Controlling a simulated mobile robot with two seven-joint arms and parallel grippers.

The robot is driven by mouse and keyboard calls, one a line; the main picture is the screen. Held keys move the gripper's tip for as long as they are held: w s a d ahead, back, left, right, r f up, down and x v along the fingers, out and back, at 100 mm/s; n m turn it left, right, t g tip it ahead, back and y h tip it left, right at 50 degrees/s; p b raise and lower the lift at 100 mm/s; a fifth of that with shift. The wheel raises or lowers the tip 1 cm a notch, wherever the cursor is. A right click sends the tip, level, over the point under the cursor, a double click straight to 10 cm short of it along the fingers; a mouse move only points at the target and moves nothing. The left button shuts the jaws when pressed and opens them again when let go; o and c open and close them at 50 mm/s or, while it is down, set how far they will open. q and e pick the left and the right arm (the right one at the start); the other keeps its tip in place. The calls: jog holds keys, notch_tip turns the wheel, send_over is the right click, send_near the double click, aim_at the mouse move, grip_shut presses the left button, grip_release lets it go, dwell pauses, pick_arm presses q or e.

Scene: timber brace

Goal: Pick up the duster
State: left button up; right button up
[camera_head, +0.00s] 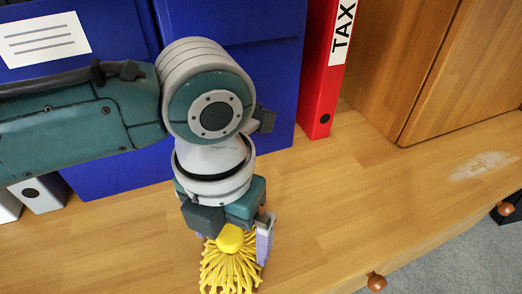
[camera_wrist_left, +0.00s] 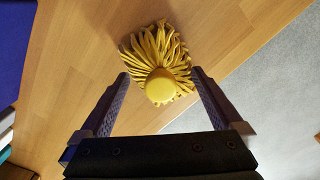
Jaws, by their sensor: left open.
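The duster (camera_head: 229,268) is yellow, with a fringe of strands and a rounded yellow knob on top. It is on the wooden surface near the bottom of the head view. My left gripper (camera_head: 238,250) is over it, pointing down. In the left wrist view the duster (camera_wrist_left: 158,62) lies between and just beyond the fingertips of my open left gripper (camera_wrist_left: 158,75). The knob sits between the two fingers, with a gap on each side. My right gripper is not in view.
Blue boxes (camera_head: 240,60) and a red TAX binder (camera_head: 322,70) stand behind. A wooden cabinet (camera_head: 400,60) is at the right. A pale dusty patch (camera_head: 484,165) marks the wood there. The surface's front edge has round knobs (camera_head: 376,282). The wood between is clear.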

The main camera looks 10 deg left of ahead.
pick_arm(q)
jog(key=shift+f, duration=0.85)
jog(key=shift+s+r, duration=0.1)
jog(key=shift+c, duration=0.2)
jog(key=c, duration=1.1)
